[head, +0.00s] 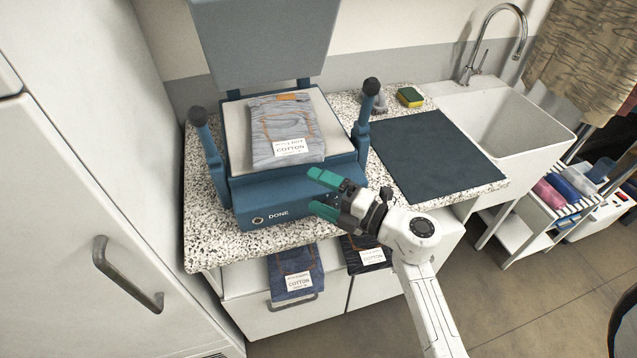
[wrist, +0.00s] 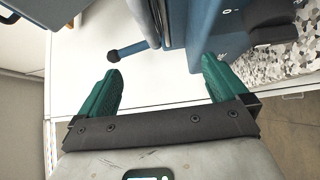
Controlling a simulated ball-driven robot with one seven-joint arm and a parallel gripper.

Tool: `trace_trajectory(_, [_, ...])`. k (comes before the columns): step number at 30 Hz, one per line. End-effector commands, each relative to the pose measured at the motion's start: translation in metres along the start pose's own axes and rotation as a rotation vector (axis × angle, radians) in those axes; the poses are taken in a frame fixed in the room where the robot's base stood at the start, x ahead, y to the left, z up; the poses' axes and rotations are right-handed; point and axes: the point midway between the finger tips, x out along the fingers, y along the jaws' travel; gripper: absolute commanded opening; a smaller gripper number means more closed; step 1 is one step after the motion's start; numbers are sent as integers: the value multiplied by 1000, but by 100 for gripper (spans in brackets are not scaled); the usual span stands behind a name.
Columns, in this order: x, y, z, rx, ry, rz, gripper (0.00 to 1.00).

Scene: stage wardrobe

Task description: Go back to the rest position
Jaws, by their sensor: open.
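My gripper (head: 322,193) has green fingers and is open and empty. It is in front of the blue press (head: 290,200), whose front reads "DONE". In the wrist view my gripper (wrist: 160,85) shows its two fingers wide apart with nothing between them. Part of the blue press (wrist: 210,35) shows beyond them. The press's lid (head: 265,40) is raised. Grey folded jeans (head: 285,118) with a "COTTON" label lie flat on the press's pale plate (head: 236,135), apart from my gripper.
The speckled counter (head: 205,225) carries a dark mat (head: 435,155) and a sponge (head: 410,97). A sink (head: 520,125) stands at the right. Blue jeans (head: 296,270) and dark jeans (head: 365,248) hang at the counter's front. A tall white cabinet (head: 70,180) is at the left.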

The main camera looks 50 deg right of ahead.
Motion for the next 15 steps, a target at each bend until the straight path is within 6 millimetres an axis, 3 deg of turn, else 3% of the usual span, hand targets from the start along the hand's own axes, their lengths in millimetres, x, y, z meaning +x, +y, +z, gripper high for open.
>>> trace_trajectory(15, [-20, 3, -17, -3, -2, 5, 100])
